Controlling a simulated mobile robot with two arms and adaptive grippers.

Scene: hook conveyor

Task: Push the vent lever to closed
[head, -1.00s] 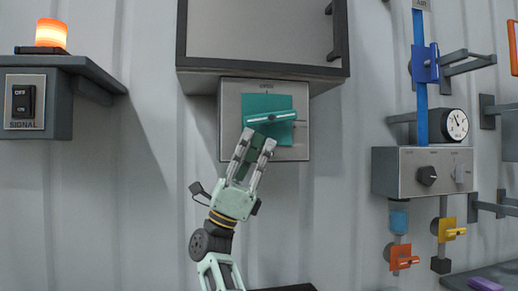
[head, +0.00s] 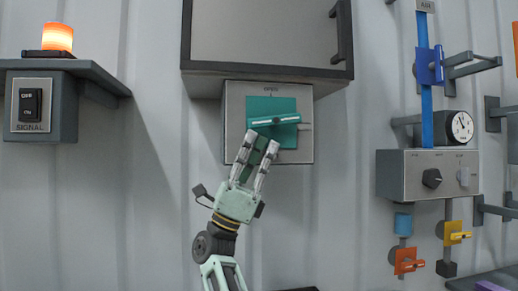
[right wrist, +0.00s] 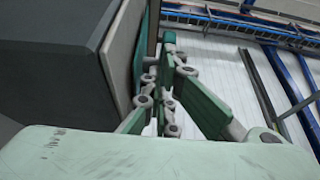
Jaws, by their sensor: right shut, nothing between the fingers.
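The vent lever (head: 285,120) is a teal bar lying nearly level, its right end slightly higher. It sits over a teal square plate on a grey metal panel (head: 234,110). A small label that looks like OPEN is at the panel's top, and a pale mark shows to the lever's right. My right gripper (head: 260,141) is shut and empty, its fingertips just below the lever's left half; I cannot tell whether they touch it. In the right wrist view its fingers (right wrist: 172,65) are beside the panel's edge, and the lever cannot be made out. My left gripper is not in view.
A grey cabinet (head: 262,32) overhangs the panel. At left is a signal switch box (head: 40,108) under a shelf with an orange lamp (head: 57,37). At right are a gauge (head: 460,126), a knob box (head: 405,176) and a blue pipe (head: 422,80). Wall below the panel is bare.

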